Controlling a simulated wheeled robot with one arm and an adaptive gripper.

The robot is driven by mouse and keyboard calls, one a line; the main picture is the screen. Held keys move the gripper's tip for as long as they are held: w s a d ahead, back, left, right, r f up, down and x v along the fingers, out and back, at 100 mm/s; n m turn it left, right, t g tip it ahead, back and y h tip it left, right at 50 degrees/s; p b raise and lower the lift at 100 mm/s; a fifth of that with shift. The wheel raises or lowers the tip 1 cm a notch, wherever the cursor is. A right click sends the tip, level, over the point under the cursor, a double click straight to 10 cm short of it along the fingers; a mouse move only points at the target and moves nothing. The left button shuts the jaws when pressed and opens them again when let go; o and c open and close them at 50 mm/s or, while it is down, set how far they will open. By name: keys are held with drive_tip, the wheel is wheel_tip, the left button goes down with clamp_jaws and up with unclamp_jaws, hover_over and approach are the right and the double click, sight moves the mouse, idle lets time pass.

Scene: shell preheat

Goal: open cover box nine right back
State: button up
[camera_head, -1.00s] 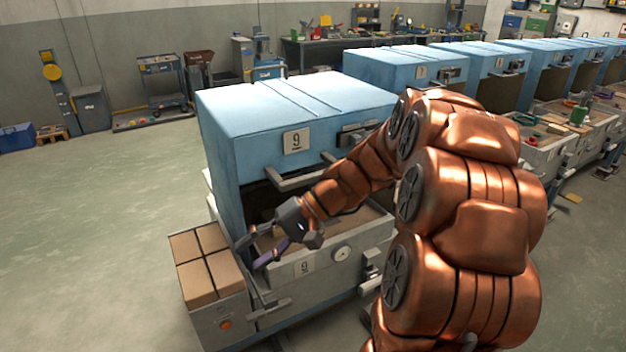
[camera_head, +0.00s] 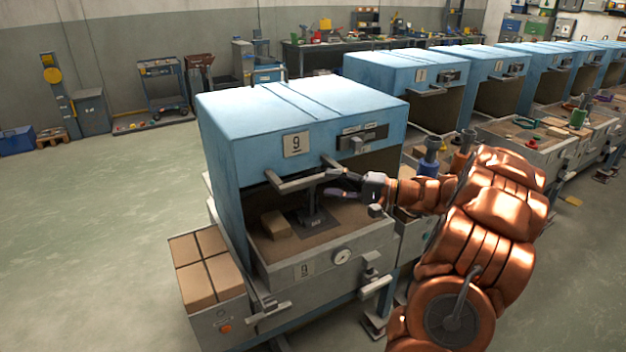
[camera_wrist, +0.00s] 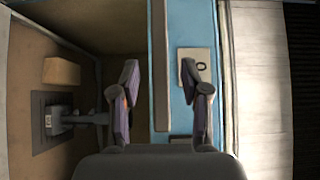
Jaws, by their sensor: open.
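Box nine has a blue cover (camera_head: 300,100) with a "9" plate (camera_head: 296,143) on its front; the plate also shows in the wrist view (camera_wrist: 196,66). The cover stands over the back of the box, its front side open above the grey base (camera_head: 330,256). A pale handle bar (camera_head: 306,179) sticks out from the cover's lower front edge. In the wrist view the bar (camera_wrist: 160,60) runs between the fingers' directions, ahead of the jaws. My gripper (camera_head: 338,184) is open beside the bar's right part; it also shows in the wrist view (camera_wrist: 164,80). Whether it touches the bar I cannot tell.
Inside the box are a tan block (camera_head: 276,224) and a dark stand (camera_head: 312,212). A crate of cardboard-coloured blocks (camera_head: 205,268) sits at the front left. More blue boxes (camera_head: 405,68) line up at the right back.

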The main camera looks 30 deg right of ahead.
sight(319, 181)
drive_tip(key=shift+p+x, duration=0.65)
drive_tip(key=shift+x, duration=2.15)
clamp_jaws()
